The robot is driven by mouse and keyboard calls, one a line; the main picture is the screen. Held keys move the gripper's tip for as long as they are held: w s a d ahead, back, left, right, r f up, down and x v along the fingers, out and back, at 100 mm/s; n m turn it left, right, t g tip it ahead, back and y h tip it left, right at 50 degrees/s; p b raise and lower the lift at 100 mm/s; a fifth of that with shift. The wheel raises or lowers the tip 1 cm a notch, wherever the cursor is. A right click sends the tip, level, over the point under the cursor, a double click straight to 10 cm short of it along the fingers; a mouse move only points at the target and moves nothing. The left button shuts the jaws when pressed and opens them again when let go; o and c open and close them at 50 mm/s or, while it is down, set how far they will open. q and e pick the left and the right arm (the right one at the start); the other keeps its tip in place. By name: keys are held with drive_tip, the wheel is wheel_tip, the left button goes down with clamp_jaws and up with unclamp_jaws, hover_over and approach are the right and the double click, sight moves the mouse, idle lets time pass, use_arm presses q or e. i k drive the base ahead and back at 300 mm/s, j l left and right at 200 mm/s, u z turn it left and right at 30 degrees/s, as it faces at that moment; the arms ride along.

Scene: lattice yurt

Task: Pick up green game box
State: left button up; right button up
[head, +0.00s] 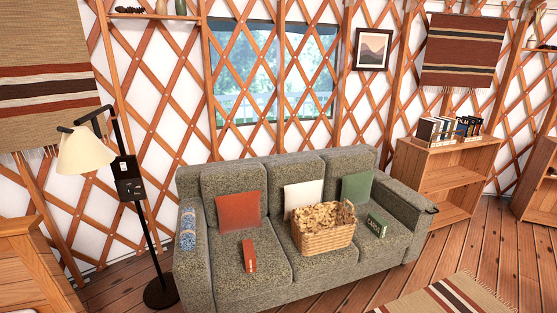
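A small green box (377,226) lies on the right seat cushion of the grey-green sofa (210,265). It is just right of a woven basket (322,238) and in front of a green pillow (356,188). Its top and front face show, with light lettering too small to read. Neither of my grippers is in the head view, and nothing is touching the box except the sofa seat under it.
A red box (249,256) lies on the left seat cushion and a blue patterned item (187,229) on the left armrest. A floor lamp (155,240) stands left of the sofa. A wooden bookshelf (440,170) stands behind right. A striped rug (450,298) lies on the floor at front right.

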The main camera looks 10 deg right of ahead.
sight(378, 227)
drive_tip(key=i+l, duration=0.3)
drive_tip(key=i, duration=0.15)
drive_tip(key=i+l+z, duration=0.15)
drive_tip(key=i+l, duration=0.4)
drive_tip(key=i, duration=0.3)
drive_tip(key=i+l+u, duration=0.15)
drive_tip(key=l+u, duration=0.3)
drive_tip(key=l, duration=1.05)
drive_tip(key=k+l+u, duration=0.1)
drive_tip(key=l+u, duration=0.35)
drive_tip(key=l, duration=1)
